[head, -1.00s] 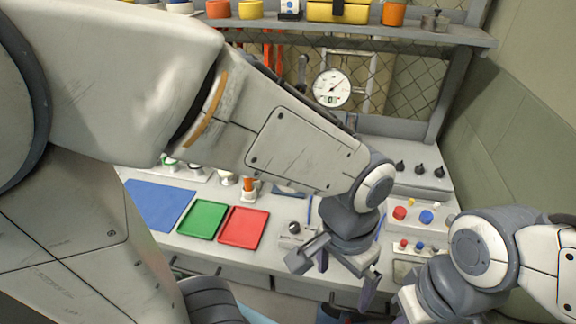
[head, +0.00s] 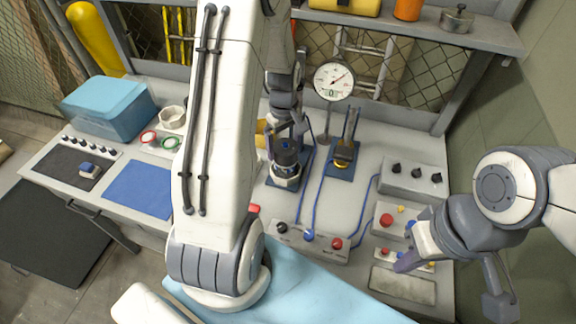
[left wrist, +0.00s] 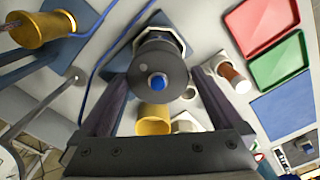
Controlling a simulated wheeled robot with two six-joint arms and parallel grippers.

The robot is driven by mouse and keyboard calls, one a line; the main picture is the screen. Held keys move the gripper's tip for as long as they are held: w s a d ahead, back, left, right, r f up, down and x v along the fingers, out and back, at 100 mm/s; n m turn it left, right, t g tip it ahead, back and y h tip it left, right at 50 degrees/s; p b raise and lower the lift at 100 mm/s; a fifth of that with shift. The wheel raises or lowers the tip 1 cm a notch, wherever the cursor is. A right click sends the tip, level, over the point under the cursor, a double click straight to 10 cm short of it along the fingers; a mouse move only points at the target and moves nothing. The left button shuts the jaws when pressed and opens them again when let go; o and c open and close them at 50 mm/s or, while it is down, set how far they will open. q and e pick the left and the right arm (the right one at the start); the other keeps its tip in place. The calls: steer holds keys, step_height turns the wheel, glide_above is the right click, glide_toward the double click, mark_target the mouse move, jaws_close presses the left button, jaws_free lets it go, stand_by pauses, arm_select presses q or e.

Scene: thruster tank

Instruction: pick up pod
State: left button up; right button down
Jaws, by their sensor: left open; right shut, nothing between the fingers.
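A dark grey cylinder with a blue knob on top, which I take for the pod (head: 287,158), stands upright in a pale ring-shaped base on a blue pad. In the left wrist view the pod (left wrist: 158,76) is between the two fingers. My left gripper (head: 288,138) is open and reaches down over it, one finger on each side. I cannot tell whether a finger touches it. The left arm hides part of the bench. My right gripper (head: 408,262) is shut and empty over the front right of the bench, by the button boxes.
A gold-based fixture (head: 343,155) on another blue pad is close to the right of the pod. A gauge (head: 333,81) stands behind. Blue cables run to a switch box (head: 309,240) in front. A red tray (left wrist: 262,22) and green tray (left wrist: 276,71) lie to one side.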

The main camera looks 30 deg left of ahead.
arm_select(q)
step_height(320, 180, down, 5)
steer(key=shift+f+p, duration=0.1)
steer(key=shift+p, duration=1)
steer(key=shift+w+d+f, duration=0.1)
steer(key=shift+f, duration=0.3)
jaws_close()
steer(key=shift+r, duration=0.1)
